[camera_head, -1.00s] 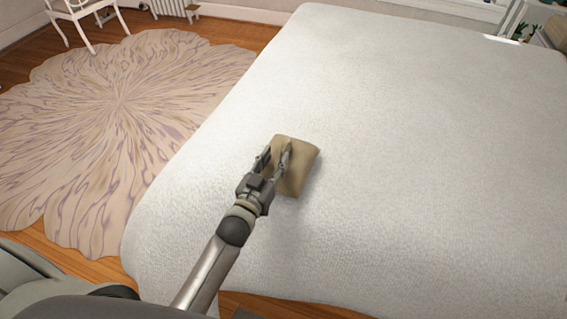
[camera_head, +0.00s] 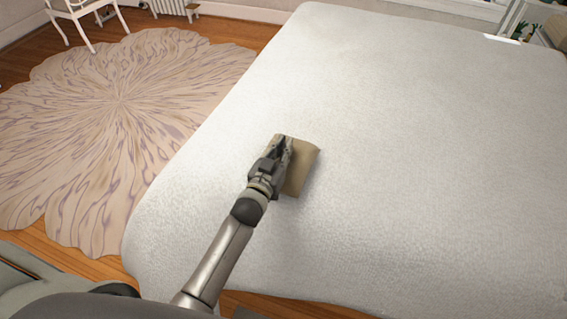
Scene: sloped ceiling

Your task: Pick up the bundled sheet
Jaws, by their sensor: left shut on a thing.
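The bundled sheet (camera_head: 304,168) is a small tan, roughly square bundle on the white bed (camera_head: 400,130), near the bed's left side. My left gripper (camera_head: 283,148) is over its left part, with the fingers closed on it. The gripper and wrist hide the left part of the bundle. I cannot tell whether the bundle is clear of the bed cover. My right gripper is not in view.
The bed's top is broad and otherwise clear around the bundle. A round patterned rug (camera_head: 120,110) lies on the wooden floor to the left. A white chair (camera_head: 85,18) and a radiator (camera_head: 172,8) stand at the back left.

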